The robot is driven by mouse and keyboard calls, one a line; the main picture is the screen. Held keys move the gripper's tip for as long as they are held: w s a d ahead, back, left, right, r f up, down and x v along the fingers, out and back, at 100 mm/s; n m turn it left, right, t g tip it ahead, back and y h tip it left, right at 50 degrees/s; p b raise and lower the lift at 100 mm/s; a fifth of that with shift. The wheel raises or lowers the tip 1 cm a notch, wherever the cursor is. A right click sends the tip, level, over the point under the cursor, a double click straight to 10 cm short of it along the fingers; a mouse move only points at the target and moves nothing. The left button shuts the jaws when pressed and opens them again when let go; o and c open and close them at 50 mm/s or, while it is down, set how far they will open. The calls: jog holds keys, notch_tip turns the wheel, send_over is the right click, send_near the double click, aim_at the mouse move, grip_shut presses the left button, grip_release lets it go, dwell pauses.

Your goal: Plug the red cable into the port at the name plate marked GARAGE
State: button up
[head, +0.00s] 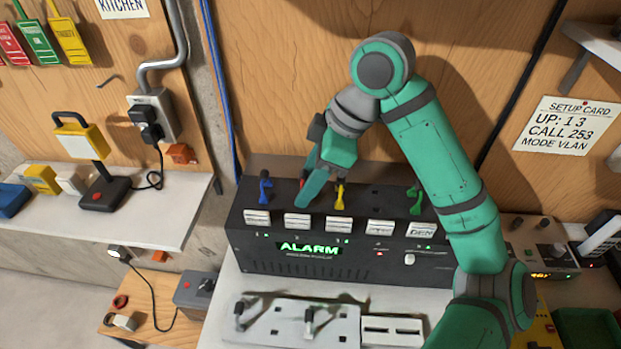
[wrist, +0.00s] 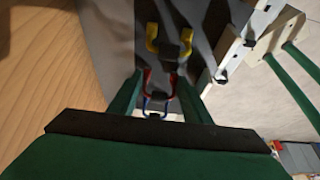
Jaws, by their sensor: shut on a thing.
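A black box (head: 330,262) with a green ALARM display stands on the bench. Along its top are plugs: blue (head: 265,187), red (head: 303,183), yellow (head: 340,196) and green (head: 415,201). Pale name plates run along the front edge. The right one reads DEN (head: 421,229); I cannot read GARAGE on any. My gripper (head: 304,198) is down at the red plug, second from the left, and is shut on it. In the wrist view the red plug (wrist: 158,78) sits between my fingers (wrist: 160,88), with yellow (wrist: 168,42) and blue (wrist: 155,104) on either side. Whether it is seated is hidden.
Between the yellow and green plugs, the box top (head: 376,193) carries no coloured plug. A grey panel with hooks (head: 285,322) lies in front of the box. A setup card (head: 567,125) hangs on the right wall. A shelf (head: 150,225) is at left.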

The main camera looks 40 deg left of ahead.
jog(key=shift+s+f, duration=0.2)
jog(key=shift+f, duration=0.1)
jog(key=shift+w, duration=0.15)
dwell(0.5)
jog(key=o, duration=1.4)
jog(key=shift+w, duration=0.1)
jog(key=shift+d, duration=0.15)
jog(key=o, duration=0.4)
jog(key=shift+c, duration=0.2)
jog(key=shift+o, duration=0.2)
jog(key=shift+s+a, duration=0.2)
jog(key=shift+s, duration=0.1)
